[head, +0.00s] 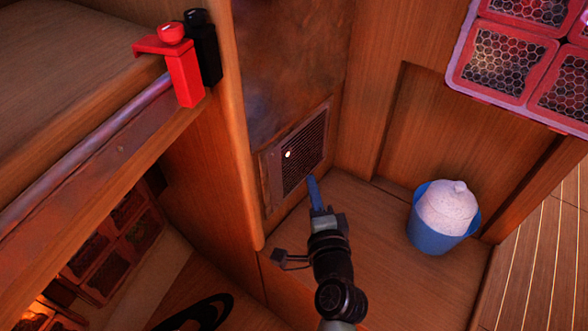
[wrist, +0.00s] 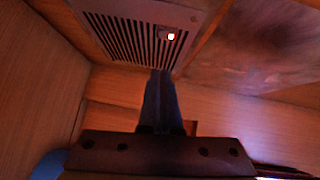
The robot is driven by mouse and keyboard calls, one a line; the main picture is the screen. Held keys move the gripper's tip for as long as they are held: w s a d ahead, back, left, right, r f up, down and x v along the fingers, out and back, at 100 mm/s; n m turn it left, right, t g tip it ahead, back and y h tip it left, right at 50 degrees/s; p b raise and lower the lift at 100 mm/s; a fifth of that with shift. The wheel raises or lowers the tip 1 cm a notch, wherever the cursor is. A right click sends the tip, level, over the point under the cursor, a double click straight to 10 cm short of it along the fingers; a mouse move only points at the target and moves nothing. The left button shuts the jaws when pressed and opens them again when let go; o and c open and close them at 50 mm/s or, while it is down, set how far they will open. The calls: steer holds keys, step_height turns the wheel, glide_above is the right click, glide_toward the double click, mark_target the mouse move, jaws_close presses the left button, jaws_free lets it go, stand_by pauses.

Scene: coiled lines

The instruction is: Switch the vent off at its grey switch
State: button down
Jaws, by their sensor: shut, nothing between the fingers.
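The vent (head: 310,152) is a slatted grille in a grey-brown frame, set low in the wooden wall. A small bright white light (head: 288,154) glows on its left part in the head view. In the wrist view the vent (wrist: 118,38) fills the upper middle, and a small grey switch (wrist: 162,33) sits beside the lit spot at the right end of its slats. My gripper (head: 312,180) is shut and empty, its blue fingers pointing up at the vent's lower edge. In the wrist view the fingertips (wrist: 160,73) appear just below the switch; I cannot tell whether they touch the vent.
A blue bucket (head: 428,235) with a pale, lumpy top stands to the right on the wooden ledge (head: 385,265). Red and black clamp-like pieces (head: 185,78) sit on the shelf edge at upper left. Pink mesh crates (head: 508,62) are at upper right.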

mark_target(289, 159)
steer(key=w+a, duration=0.1)
steer(key=w, duration=0.1)
steer(key=w+a, duration=0.2)
steer(key=w, duration=0.1)
steer(key=shift+w+a+f, duration=0.35)
steer(key=shift+a+f, duration=0.05)
steer(key=b, duration=0.3)
steer(key=shift+w+a+f+m+t, duration=0.1)
steer(key=shift+w+a+m+t, duration=0.1)
steer(key=shift+a+m+t, duration=0.2)
